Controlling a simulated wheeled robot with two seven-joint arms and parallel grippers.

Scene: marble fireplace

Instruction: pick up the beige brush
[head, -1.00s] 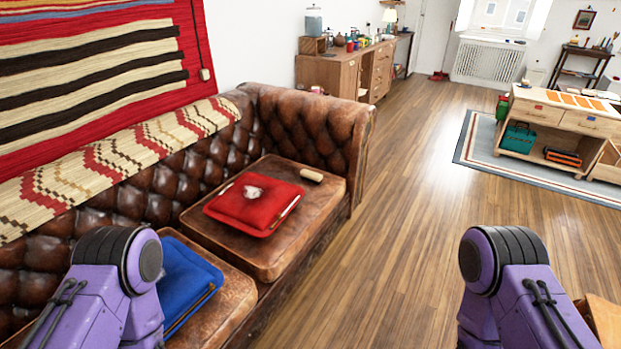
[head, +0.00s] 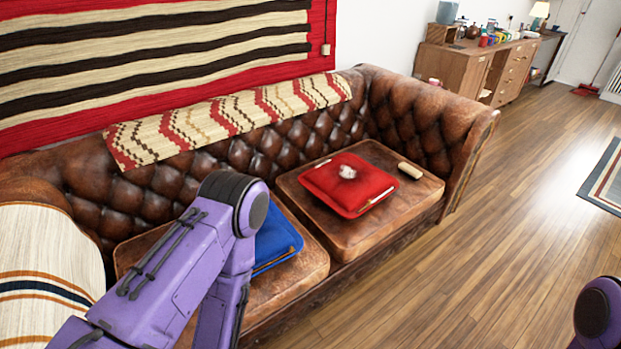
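A small beige block-like object (head: 410,170), perhaps the beige brush, lies on the right seat cushion of the brown leather sofa (head: 325,226). It is just right of a red cushion (head: 335,178), apart from it. It is too small to make out bristles. My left arm reaches up across the left part of the sofa, and its gripper is out of view. Only a bit of my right arm shows at the lower right corner, with its gripper out of view.
A small whitish thing (head: 347,172) lies on the red cushion. A blue cushion (head: 277,240) is partly hidden behind my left arm. A wooden cabinet (head: 512,72) stands beyond the sofa. The wooden floor (head: 490,240) right of the sofa is clear.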

